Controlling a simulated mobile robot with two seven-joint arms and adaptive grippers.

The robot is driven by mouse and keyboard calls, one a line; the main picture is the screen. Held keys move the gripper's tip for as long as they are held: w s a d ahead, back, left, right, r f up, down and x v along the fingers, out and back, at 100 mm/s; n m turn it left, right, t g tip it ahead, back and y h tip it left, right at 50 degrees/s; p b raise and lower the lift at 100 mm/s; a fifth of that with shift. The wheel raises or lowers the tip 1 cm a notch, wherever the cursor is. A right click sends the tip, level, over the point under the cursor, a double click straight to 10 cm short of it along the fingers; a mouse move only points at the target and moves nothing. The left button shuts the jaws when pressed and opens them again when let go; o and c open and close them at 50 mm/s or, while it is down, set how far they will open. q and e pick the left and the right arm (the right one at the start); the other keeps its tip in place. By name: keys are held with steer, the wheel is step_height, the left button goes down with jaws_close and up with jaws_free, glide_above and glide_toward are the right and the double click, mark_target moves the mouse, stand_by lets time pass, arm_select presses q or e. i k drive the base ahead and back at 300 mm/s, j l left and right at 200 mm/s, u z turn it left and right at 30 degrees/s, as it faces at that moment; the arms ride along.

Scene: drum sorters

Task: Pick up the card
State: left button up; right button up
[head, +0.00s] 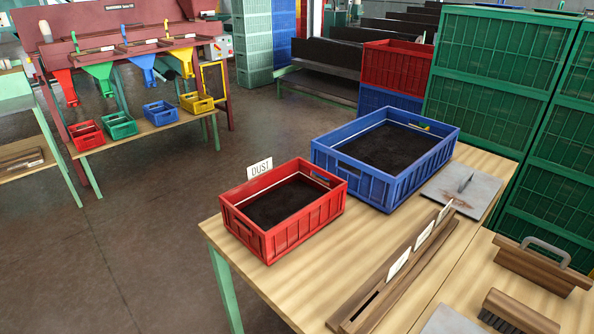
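A white card (260,169) marked "DUST" stands upright at the back left rim of the red crate (289,227). Three more white cards stand in a row in a slotted wooden rack (372,305) on the wooden table: a near card (399,263), a middle card (424,236) and a far card (444,211). Writing on these is too small to read. Which card the task means cannot be told. Neither of my grippers shows in the head view.
A blue crate (435,169) with dark contents stands behind the red crate. A grey plate (440,192) lies at its right. A handled wooden block (545,264) and a brush (515,314) lie at the right. Green crates (495,60) are stacked behind.

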mark_target(258, 169)
steer(key=i+j+z, duration=0.2)
steer(key=j, duration=0.3)
steer(key=i+j+z, duration=0.25)
steer(key=j, duration=0.25)
steer(key=j+z, duration=0.2)
steer(key=j, duration=0.3)
steer(key=i+j+z, duration=0.2)
steer(key=j, duration=0.35)
steer(key=k, duration=0.1)
